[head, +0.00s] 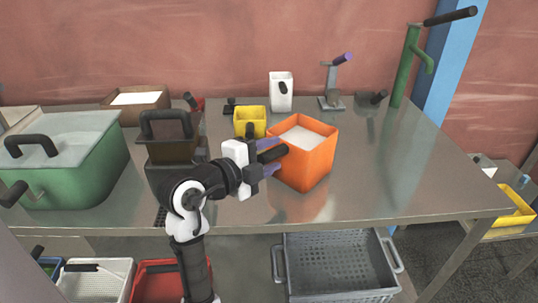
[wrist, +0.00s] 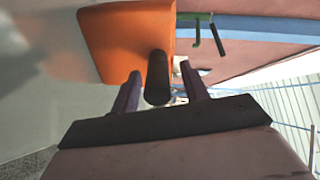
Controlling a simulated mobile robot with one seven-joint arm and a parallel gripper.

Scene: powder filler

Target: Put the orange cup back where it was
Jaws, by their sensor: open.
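The orange cup (head: 309,166) stands upright on the metal table, right of the middle, with white powder (head: 302,138) inside. Its black handle (head: 272,154) points left toward my gripper. My gripper (head: 270,158) is at the cup's left side with its purple fingers open, one on each side of the handle. In the wrist view the orange cup (wrist: 128,42) fills the upper middle, and its black handle (wrist: 157,78) lies between the two fingers of my gripper (wrist: 160,88). A gap shows between the handle and each finger.
A yellow cup (head: 249,121) stands just behind the orange cup, and a white cup (head: 281,95) farther back. A green lidded bin (head: 75,165) and a dark-handled box (head: 170,138) stand left. The table (head: 400,170) is clear to the right. A grey basket (head: 340,265) sits below.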

